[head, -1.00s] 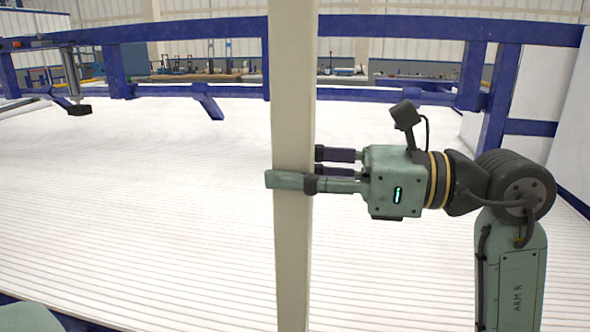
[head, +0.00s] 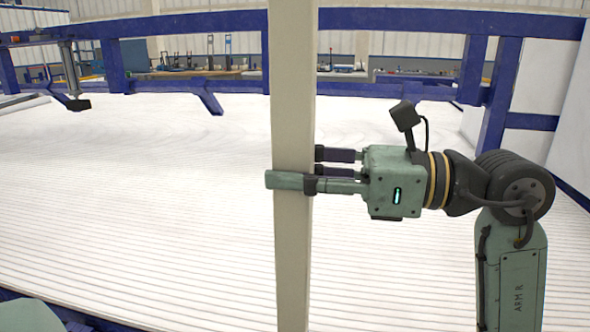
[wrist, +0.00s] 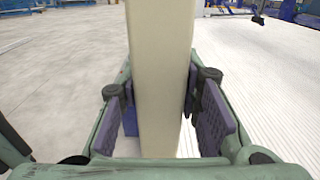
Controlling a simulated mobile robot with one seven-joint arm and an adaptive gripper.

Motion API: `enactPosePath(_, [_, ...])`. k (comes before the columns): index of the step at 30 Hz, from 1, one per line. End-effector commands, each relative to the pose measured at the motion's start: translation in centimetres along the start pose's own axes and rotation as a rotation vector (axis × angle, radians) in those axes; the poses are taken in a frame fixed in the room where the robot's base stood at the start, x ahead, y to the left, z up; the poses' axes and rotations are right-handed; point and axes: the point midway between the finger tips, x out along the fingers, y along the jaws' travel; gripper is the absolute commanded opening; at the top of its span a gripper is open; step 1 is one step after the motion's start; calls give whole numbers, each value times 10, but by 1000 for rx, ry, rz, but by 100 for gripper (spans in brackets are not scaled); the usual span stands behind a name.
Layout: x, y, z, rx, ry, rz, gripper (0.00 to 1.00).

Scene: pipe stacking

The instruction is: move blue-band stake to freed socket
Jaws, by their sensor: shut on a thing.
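A long, pale beige square stake (head: 293,90) stands upright in the head view, running from the top edge to the bottom edge. Both of its ends are out of view, and no blue band shows on it. My gripper (head: 300,170) comes from the right and is shut around the stake at about mid-picture. In the wrist view, the stake (wrist: 160,60) rises between the two dark pads of my gripper (wrist: 162,118). A small blue patch shows low beside the stake there; I cannot tell what it is. No socket can be made out.
A wide white ribbed surface (head: 150,200) lies behind the stake, mostly clear. A blue frame (head: 400,20) spans the back, with a brace (head: 208,97) hanging at centre left. A white panel (head: 540,70) stands at the right. Grey floor (wrist: 60,80) shows in the wrist view.

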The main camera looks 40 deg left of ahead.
Motion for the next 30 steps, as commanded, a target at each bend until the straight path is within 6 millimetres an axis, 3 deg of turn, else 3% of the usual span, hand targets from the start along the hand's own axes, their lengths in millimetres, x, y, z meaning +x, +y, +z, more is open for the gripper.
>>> enactPosePath(3, [0,0,2,-1,-4,-1,0])
enactPosePath(4, [0,0,2,-1,-4,-1,32])
enactPosePath(14, [0,0,1,-1,-1,0,54])
enactPosePath(24, [-2,0,-1,1,3,0,54])
enactPosePath(30, [-30,-1,0,1,-1,-5,54])
